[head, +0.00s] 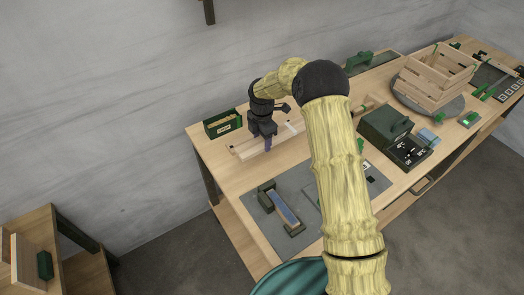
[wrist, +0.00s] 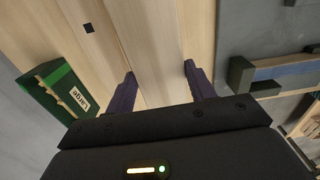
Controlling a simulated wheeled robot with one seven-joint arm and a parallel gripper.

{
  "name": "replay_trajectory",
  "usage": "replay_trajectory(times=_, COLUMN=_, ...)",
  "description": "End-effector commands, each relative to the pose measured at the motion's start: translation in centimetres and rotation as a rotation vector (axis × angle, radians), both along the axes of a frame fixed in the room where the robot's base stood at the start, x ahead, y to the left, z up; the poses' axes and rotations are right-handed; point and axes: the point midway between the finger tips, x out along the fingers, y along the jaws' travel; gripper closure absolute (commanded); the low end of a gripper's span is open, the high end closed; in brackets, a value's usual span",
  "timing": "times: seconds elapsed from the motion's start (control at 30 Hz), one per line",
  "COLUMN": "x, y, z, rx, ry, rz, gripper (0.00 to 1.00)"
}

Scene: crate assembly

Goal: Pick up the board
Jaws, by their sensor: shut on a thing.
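A pale wooden board (head: 246,150) lies at the back left of the workbench, partly hidden by my arm in the head view. In the wrist view the board (wrist: 155,35) runs between the two dark purple fingers. My gripper (head: 268,144) points down at the board and is shut on it; its fingers (wrist: 159,70) are on either side of the board. I cannot tell whether the board is clear of the bench top.
A green box (head: 222,124), labelled "Large" in the wrist view (wrist: 62,88), stands close left. A grey mat with a green-ended fixture (head: 283,209) lies in front. A slatted wooden crate (head: 436,80) and a dark green device (head: 385,122) stand to the right.

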Motion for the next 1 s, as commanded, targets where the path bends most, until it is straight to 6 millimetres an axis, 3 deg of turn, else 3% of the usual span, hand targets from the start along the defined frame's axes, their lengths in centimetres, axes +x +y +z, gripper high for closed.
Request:
replay_trajectory(times=0.2, x=0.0, y=0.0, z=1.9, rx=0.001, ry=-0.001, rz=0.000, gripper=0.72)
replay_trajectory(times=0.77, x=0.0, y=0.0, z=2.0, rx=0.000, ry=0.000, rz=0.000, gripper=0.72)
replay_trajectory(times=1.0, x=-1.4, y=-1.9, z=2.2, rx=-0.013, ry=-0.003, rz=-0.004, gripper=0.72)
